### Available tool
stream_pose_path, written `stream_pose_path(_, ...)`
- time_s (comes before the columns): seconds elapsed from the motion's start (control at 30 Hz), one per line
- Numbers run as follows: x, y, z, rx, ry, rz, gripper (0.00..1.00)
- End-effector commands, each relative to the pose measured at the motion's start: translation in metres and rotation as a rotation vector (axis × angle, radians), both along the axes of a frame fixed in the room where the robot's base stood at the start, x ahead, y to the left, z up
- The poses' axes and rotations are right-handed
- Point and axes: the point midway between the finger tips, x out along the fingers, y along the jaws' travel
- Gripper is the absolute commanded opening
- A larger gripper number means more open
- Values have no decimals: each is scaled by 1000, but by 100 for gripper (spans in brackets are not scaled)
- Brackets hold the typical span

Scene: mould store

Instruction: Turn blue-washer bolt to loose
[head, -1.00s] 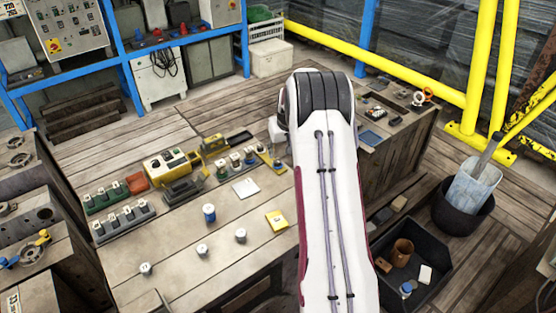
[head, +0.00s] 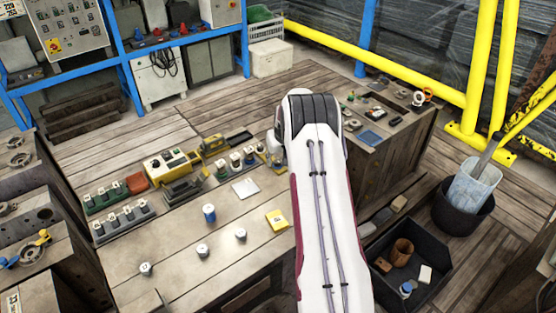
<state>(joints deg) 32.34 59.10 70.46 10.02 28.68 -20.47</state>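A small row of upright bolts with pale heads (head: 235,161) stands in a holder near the back edge of the workbench (head: 170,230). Their washer colours are too small to tell apart, so I cannot say which bolt has the blue washer. My white arm crosses the middle of the picture, and a pale part of its wrist shows just right of this row. My gripper is hidden behind the arm, so its fingers and anything in them do not show.
A blue-and-white can (head: 209,213), a yellow pad (head: 277,220) and several small pale-topped pieces (head: 202,250) stand on the bench. A yellow machine (head: 172,163) is left of the bolts. A black bin (head: 440,262) is at right.

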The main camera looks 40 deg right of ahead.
Motion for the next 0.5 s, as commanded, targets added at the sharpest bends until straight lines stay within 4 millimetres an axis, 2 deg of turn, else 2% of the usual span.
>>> stream_pose_path(0.4, 1, 0, -3, 0, 0, 0, 36)
stream_pose_path(0.5, 1, 0, -3, 0, 1, 0, 10)
